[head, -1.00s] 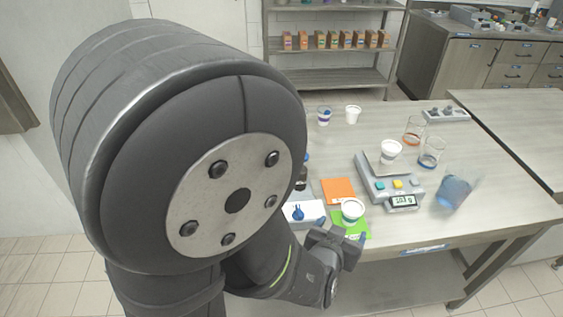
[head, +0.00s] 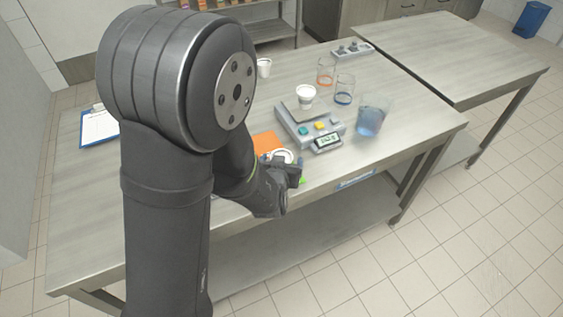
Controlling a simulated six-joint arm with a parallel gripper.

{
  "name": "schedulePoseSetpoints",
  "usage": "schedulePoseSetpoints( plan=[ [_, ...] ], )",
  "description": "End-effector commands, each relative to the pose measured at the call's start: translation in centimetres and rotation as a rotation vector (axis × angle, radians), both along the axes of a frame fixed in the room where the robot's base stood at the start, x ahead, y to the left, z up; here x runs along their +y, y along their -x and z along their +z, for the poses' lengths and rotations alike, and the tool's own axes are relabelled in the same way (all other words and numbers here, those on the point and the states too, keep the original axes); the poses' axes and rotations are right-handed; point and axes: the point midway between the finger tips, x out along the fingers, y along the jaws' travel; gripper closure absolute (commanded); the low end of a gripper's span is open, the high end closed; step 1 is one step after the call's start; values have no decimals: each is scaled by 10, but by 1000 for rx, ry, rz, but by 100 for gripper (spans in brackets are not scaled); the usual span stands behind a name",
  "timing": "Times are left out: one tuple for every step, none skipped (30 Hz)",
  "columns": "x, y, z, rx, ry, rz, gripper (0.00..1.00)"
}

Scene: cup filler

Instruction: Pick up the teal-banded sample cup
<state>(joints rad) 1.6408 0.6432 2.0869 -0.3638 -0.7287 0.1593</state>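A white cup (head: 283,156) stands near the front of the table, partly hidden by my gripper (head: 289,167). My gripper is right at this cup on its near side; I cannot tell whether they touch or whether the fingers are apart. A third white cup (head: 264,67) is farther back, partly behind my arm. No teal band can be made out on any of them at this size.
The grey scale (head: 298,127) has coloured buttons and a display (head: 327,142). To its right are an orange-ringed glass (head: 326,72), a blue-ringed glass (head: 344,90) and a jug of blue liquid (head: 370,118). An orange mat (head: 266,143) lies beside the front cup. A clipboard (head: 98,127) lies left.

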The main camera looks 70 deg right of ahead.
Motion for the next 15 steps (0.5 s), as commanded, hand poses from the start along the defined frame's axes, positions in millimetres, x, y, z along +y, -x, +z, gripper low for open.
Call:
schedulePoseSetpoints(
  plan=[
    [-5, -1, -2, 0, 0, 0, 19],
    [-6, -1, -3, 0, 0, 0, 19],
    [-8, -2, -4, 0, -1, 1, 19],
    [-8, -2, -5, 0, -1, 1, 19],
    [-9, -2, -5, 0, -1, 0, 19],
    [-9, -2, -5, 0, -1, 0, 19],
    [-9, -2, -5, 0, -1, 0, 19],
    [-9, -2, -5, 0, -1, 0, 19],
    [-9, -2, -5, 0, -1, 0, 19],
    [-9, -2, -4, 0, -1, 0, 19],
    [-9, -2, -4, 0, -1, 0, 21],
    [-9, -2, -4, 0, -1, 0, 28],
    [-9, -2, -4, 0, -1, 0, 34],
    [-9, -2, -4, 0, -1, 0, 40],
    [-9, -2, -4, 0, -1, 0, 48]
  ],
)
